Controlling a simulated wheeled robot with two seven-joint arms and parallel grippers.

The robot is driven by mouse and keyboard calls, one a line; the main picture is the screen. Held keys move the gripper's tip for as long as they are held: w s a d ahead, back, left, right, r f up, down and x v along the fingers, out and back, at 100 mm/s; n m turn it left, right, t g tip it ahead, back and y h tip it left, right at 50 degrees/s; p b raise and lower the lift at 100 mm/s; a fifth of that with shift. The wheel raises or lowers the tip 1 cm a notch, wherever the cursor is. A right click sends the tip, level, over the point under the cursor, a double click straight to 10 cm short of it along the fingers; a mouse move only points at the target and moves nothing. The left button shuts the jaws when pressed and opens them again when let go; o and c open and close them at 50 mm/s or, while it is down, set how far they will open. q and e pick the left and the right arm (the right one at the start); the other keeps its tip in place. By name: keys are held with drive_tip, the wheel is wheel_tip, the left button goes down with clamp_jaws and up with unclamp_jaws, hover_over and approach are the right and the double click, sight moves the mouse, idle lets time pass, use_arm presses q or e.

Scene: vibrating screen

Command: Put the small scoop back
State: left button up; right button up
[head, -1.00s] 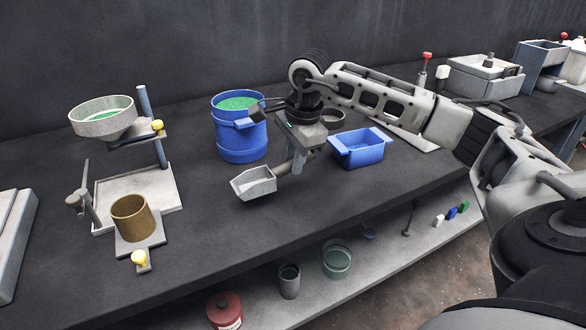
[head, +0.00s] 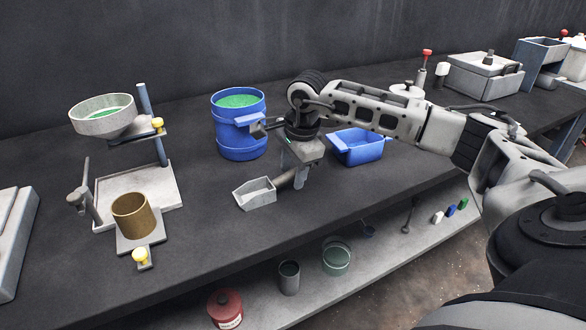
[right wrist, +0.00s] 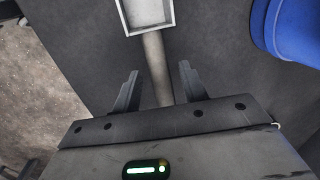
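The small scoop (head: 257,194), a grey open-fronted pan with a brownish round handle, lies level on the dark bench in front of the blue barrel. It also shows in the right wrist view (right wrist: 146,14), its handle running back between the fingers. My right gripper (head: 294,174) points down over the handle. In the right wrist view the right gripper (right wrist: 158,85) is open, its two fingers apart with a gap on each side of the handle. My left gripper is in neither view.
A blue barrel (head: 240,143) with green material stands behind the scoop. A blue tray (head: 358,150) is right of the gripper. On the left are a stand with a bowl (head: 103,124) and a brass cup (head: 133,216).

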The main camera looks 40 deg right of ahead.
drive_tip(key=shift+r, duration=0.3)
wheel_tip(320, 180, up, 12)
drive_tip(key=s, duration=0.2)
drive_tip(key=shift+s+f, duration=0.2)
drive_tip(key=shift+f, duration=0.05)
idle(0.3)
